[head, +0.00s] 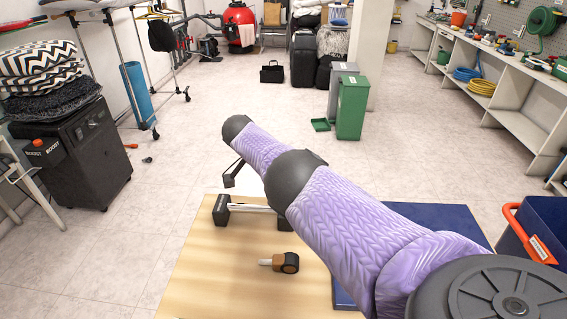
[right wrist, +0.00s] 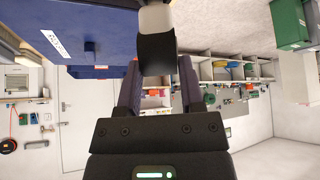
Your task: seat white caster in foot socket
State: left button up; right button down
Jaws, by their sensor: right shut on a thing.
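In the right wrist view my right gripper (right wrist: 157,66) is shut on a part with a black body and a pale white rounded end, which looks like the white caster (right wrist: 157,20). A low frame with black end blocks (head: 221,210) and a pale metal bar (head: 250,208) lies on the wooden board, partly covered by the arm. I cannot make out its foot socket. My left gripper is not in view.
A loose caster with a brown body and black wheel (head: 289,263) lies on the wooden board (head: 215,285). A blue surface (head: 440,217) borders the board on the right. A blue bin with an orange handle (head: 532,235) stands further right. The front left of the board is clear.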

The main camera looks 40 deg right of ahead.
jog(key=shift+f+b, duration=0.4)
jog(key=shift+f, duration=0.25)
jog(key=shift+c, duration=0.7)
grip_release()
jog(key=p+v, duration=0.2)
jog(key=v, duration=0.3)
jog(key=shift+r+p, duration=0.1)
jog(key=shift+p, duration=0.2)
